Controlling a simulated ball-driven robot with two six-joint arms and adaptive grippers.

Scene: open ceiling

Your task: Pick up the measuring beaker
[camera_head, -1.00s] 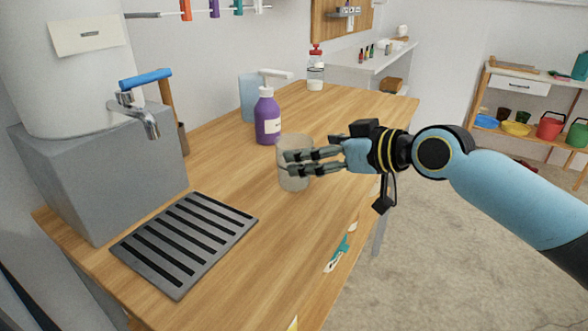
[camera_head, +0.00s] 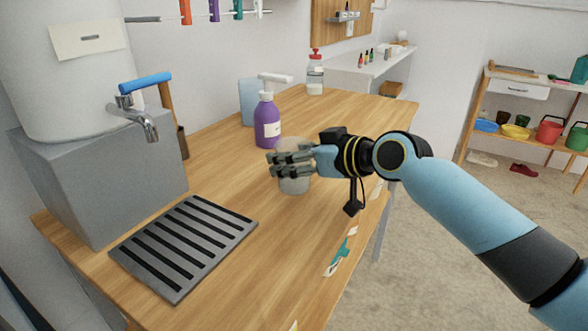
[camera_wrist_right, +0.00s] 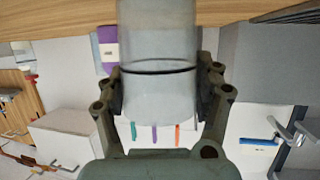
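The measuring beaker (camera_head: 294,184) is a clear, greyish cylinder near the right edge of the wooden table (camera_head: 230,180). In the head view my right gripper (camera_head: 283,164) crosses in front of its upper part, hiding much of it. In the right wrist view the beaker (camera_wrist_right: 158,85) fills the space between the fingers, with a dark line around it. The pads of the right gripper (camera_wrist_right: 160,92) lie against both its sides. The beaker looks upright and on the table; I cannot tell of any gap below it. My left gripper is not in view.
A purple bottle (camera_head: 267,122) with a white pump stands just behind the beaker. A grey drip tray (camera_head: 185,243) and a tank with a tap (camera_head: 138,112) are on the left. A red-topped bottle (camera_head: 315,72) is at the far end. The table's right edge is close.

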